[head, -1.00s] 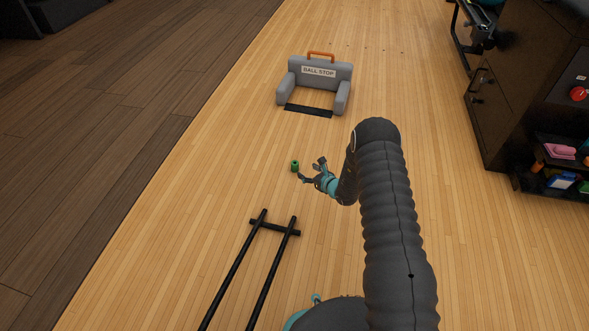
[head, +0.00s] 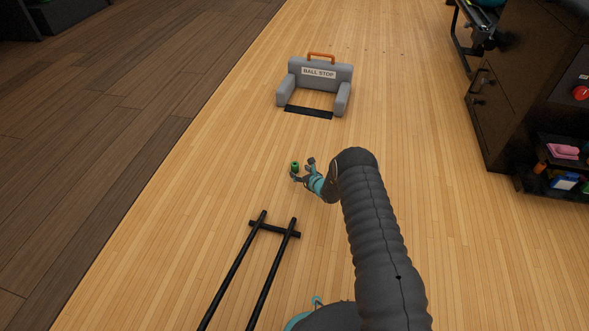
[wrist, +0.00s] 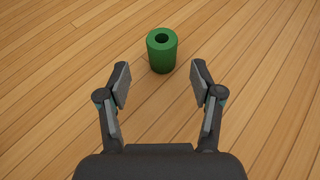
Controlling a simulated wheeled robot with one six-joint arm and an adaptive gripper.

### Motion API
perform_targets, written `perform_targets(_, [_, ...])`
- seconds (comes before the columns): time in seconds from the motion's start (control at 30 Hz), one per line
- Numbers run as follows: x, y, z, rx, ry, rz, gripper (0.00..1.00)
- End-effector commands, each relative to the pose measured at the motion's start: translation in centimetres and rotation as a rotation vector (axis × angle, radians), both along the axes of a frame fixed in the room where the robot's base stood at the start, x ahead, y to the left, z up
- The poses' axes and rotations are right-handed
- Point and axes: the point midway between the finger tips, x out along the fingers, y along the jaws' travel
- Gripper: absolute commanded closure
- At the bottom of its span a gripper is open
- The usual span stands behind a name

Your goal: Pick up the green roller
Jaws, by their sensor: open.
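The green roller (wrist: 162,52) stands upright on the wooden floor in the wrist view, with a dark hole in its top. It lies just beyond my fingertips, roughly centred between them. My gripper (wrist: 160,82) is open and empty, with one finger on each side and bare floor between. In the head view the roller (head: 295,166) is small and sits right by my gripper (head: 302,170). The lower part of the roller is partly hidden there by a finger.
A grey ball stop (head: 318,82) with an orange handle stands farther back. Black rails (head: 249,268) lie in front, left of my arm. A dark cabinet (head: 535,90) with shelves is at right. The floor around the roller is clear.

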Motion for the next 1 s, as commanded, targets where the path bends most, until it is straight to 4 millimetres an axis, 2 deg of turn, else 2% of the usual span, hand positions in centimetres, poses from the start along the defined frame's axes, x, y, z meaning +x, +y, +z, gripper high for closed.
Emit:
perform_targets(0.3, [3.0,1.7,-1.7,-0.001,-0.002,0.002,0.34])
perform_targets(0.7, [3.7,2.0,-1.9,-0.001,-0.001,0.0,0.34])
perform_targets(0.97, [3.7,2.0,-1.8,-0.001,-0.001,0.0,0.99])
perform_targets(1.0, [3.7,2.0,-1.8,-0.001,-0.001,0.0,0.99])
